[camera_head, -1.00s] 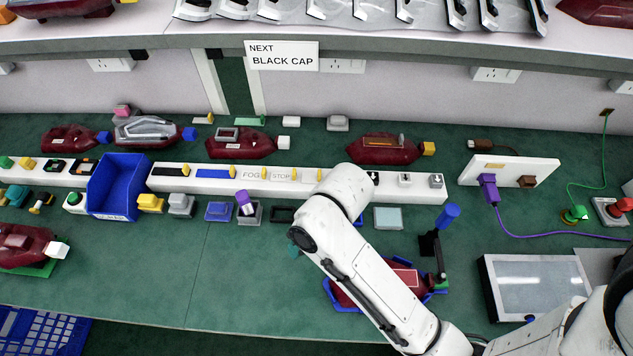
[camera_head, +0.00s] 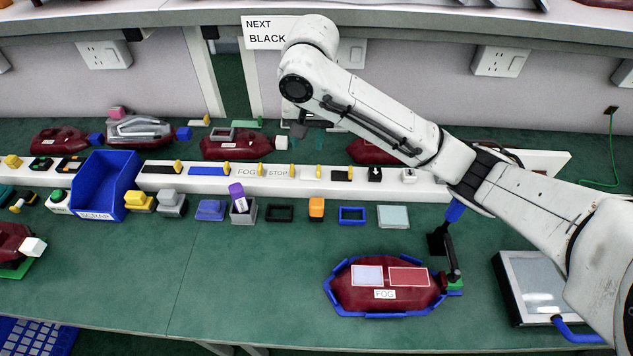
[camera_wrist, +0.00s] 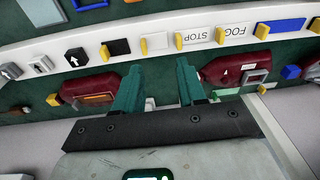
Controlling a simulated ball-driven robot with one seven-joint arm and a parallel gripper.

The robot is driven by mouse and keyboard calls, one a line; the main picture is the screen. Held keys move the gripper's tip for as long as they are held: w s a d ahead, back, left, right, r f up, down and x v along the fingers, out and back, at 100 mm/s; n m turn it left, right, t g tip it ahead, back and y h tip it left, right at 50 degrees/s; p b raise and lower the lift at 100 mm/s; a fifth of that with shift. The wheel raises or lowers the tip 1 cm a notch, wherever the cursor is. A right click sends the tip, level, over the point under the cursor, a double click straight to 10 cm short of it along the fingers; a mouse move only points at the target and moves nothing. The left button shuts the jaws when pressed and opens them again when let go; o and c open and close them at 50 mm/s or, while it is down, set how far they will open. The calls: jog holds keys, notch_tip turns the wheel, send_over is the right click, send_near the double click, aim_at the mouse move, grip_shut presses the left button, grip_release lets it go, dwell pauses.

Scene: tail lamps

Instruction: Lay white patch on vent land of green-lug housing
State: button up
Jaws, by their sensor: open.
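The green-lug housing (camera_head: 345,296) is dark red and sits in a blue cradle at the front right of the bench. Its green lug (camera_head: 455,286) shows at its right end. A whitish patch (camera_head: 367,275) lies on the left part of its top, inside the outline as far as I can tell. Right of it is a red, white-edged panel (camera_head: 408,277), with a FOG label (camera_head: 385,294) below. My gripper (camera_head: 305,138) is far from it, above the back of the bench. Its teal fingers are apart and empty in the wrist view (camera_wrist: 160,88).
The long white strip (camera_head: 222,186) holds labelled pieces between yellow tabs. Other dark red housings (camera_head: 230,146) stand behind it. A blue bin (camera_head: 108,186) and small parts line the front. A grey framed panel (camera_head: 540,285) is at right. The front-middle bench is clear.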

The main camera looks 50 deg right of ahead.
jog(key=d, duration=0.2)
send_over(319, 168)
jog(key=a, duration=0.1)
jog(key=shift+m+g+h, duration=0.3)
jog(key=f, duration=0.4)
jog(key=f+b, duration=0.1)
jog(key=f, duration=0.1)
jog(key=shift+s, duration=0.4)
jog(key=shift+w+d+f, duration=0.1)
jog(key=shift+d+f, duration=0.05)
jog(key=shift+f, duration=0.75)
jog(key=shift+w+d+f, duration=0.1)
jog(key=shift+w+f, duration=0.05)
jog(key=shift+f, duration=0.7)
jog(key=shift+w+d+f, duration=0.1)
jog(key=shift+d+f, duration=0.05)
jog(key=shift+f, duration=0.75)
grip_shut()
